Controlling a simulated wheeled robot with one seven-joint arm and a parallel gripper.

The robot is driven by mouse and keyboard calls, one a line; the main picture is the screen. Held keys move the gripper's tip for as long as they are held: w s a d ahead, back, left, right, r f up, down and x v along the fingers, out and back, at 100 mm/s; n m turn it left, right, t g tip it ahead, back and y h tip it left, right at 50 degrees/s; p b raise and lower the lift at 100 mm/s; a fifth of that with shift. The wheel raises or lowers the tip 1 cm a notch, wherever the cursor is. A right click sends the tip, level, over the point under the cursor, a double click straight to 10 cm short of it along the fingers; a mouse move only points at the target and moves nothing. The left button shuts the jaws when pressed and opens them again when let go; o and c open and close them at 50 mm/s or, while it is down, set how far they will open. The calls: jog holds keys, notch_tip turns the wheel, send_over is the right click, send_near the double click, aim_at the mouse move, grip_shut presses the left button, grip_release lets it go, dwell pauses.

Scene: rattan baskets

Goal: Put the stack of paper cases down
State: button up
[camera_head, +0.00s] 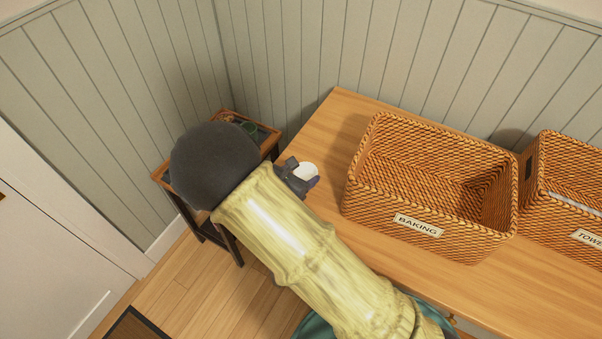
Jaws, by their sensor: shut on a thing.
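My gripper (299,177) is shut on the stack of paper cases (307,172), a small white rounded shape between its dark fingers. My own arm hides part of the gripper and most of what lies below it. The gripper is near the left edge of the wooden table, to the left of the basket labelled BAKING (377,219). That basket looks empty inside. I cannot tell how high the cases are above the table top.
A second rattan basket (565,217) with a partly cut-off label stands at the right, close to the first. The wooden table (335,120) has bare room left of the BAKING basket. A small dark side table (232,245) stands in the corner, partly behind my arm.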

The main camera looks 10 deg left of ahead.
jog(key=shift+f, duration=0.2)
jog(key=o, duration=0.8)
jog(key=shift+r, duration=0.1)
jog(key=shift+o, duration=0.8)
jog(key=shift+w+d, duration=0.1)
jog(key=shift+w, duration=0.05)
jog(key=shift+r, duration=0.15)
jog(key=shift+s+a+r, duration=0.1)
jog(key=shift+s+a, duration=0.15)
jog(key=shift+s, duration=0.05)
jog(key=v, duration=1.1)
jog(key=shift+s+b, duration=0.3)
jog(key=shift+r, duration=0.1)
